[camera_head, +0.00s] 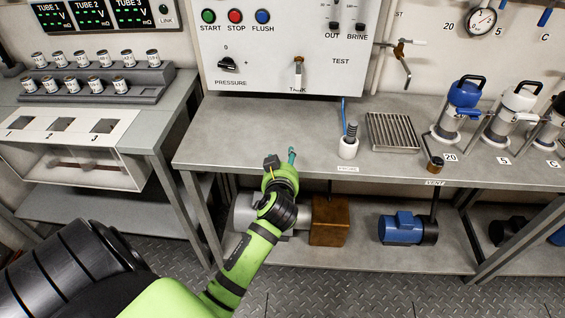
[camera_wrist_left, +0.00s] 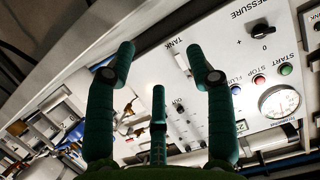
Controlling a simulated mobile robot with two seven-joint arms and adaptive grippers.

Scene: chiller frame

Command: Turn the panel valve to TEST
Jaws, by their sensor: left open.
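The panel valve (camera_head: 298,70) is on the white panel (camera_head: 345,75) in the head view. I cannot make out the valve lever there. My right gripper is not in view.
The bench (camera_head: 250,125) is clear in front of the panel. A white probe holder (camera_head: 348,148) and a metal grate (camera_head: 393,132) stand to the right. The black pressure knob (camera_head: 228,65) is left of the valve. A brass tap (camera_head: 401,50) juts out to the right.

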